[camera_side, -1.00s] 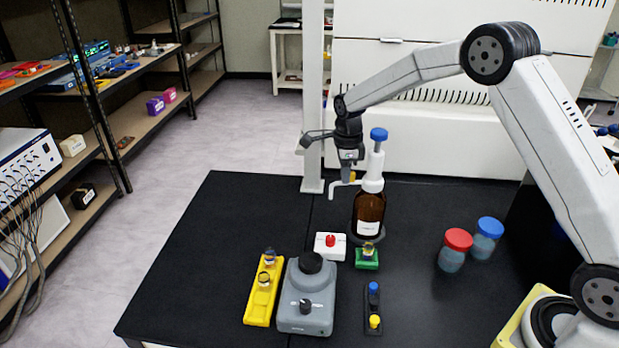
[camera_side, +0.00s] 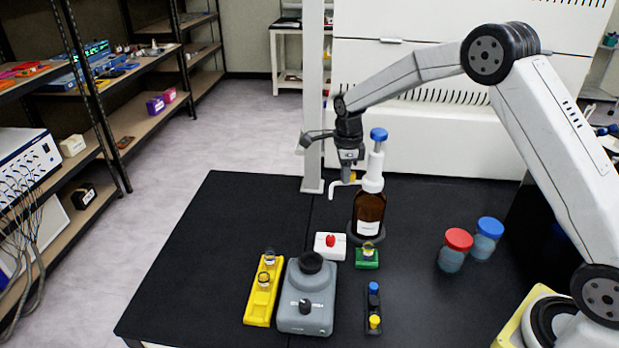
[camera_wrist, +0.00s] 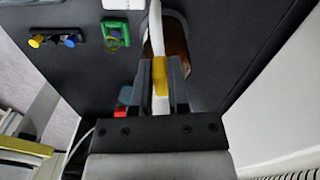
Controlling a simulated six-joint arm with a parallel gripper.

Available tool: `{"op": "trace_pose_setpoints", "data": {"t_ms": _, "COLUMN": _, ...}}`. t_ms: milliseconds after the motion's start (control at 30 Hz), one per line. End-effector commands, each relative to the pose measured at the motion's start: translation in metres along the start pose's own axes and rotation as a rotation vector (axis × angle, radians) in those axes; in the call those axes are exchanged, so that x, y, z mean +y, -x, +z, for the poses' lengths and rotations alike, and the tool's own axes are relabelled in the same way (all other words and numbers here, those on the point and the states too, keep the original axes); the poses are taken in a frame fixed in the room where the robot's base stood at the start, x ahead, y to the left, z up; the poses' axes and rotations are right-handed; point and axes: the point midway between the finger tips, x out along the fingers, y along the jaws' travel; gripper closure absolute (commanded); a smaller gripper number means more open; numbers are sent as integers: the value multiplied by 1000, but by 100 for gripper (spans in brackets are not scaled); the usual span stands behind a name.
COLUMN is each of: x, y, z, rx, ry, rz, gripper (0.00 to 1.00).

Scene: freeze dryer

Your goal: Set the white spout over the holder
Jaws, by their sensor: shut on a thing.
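The white spout (camera_side: 347,184) sticks out to the left from the white pump head of the brown dispenser bottle (camera_side: 369,206), and its tip bends downward. My gripper (camera_side: 348,178) is shut on the spout from above. In the wrist view, my gripper (camera_wrist: 161,85) has its fingers on either side of the white spout (camera_wrist: 156,40), with a yellow piece between them. The green holder (camera_side: 367,258) stands in front of the bottle with a small vial in it. It also shows in the wrist view (camera_wrist: 115,34). The spout tip is behind and left of the holder, not above it.
A white box with a red button (camera_side: 330,246) stands just left of the holder. A grey vortex mixer (camera_side: 306,294), a yellow vial rack (camera_side: 263,292) and a dark rack with blue and yellow caps (camera_side: 373,308) are in front. Two capped jars (camera_side: 455,251) stand to the right.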

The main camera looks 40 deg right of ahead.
Motion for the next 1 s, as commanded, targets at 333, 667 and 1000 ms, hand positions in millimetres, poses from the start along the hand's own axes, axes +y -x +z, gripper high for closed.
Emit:
{"op": "trace_pose_setpoints", "data": {"t_ms": 333, "x": 0, "y": 1, "z": 0, "rx": -1, "ry": 6, "rz": -2, "gripper": 100}}
{"op": "trace_pose_setpoints", "data": {"t_ms": 667, "x": 7, "y": 2, "z": 0, "rx": 1, "ry": 102, "rz": -3, "gripper": 100}}
{"op": "trace_pose_setpoints", "data": {"t_ms": 1000, "x": 25, "y": 2, "z": -4, "rx": 2, "ry": 357, "rz": -3, "gripper": 100}}
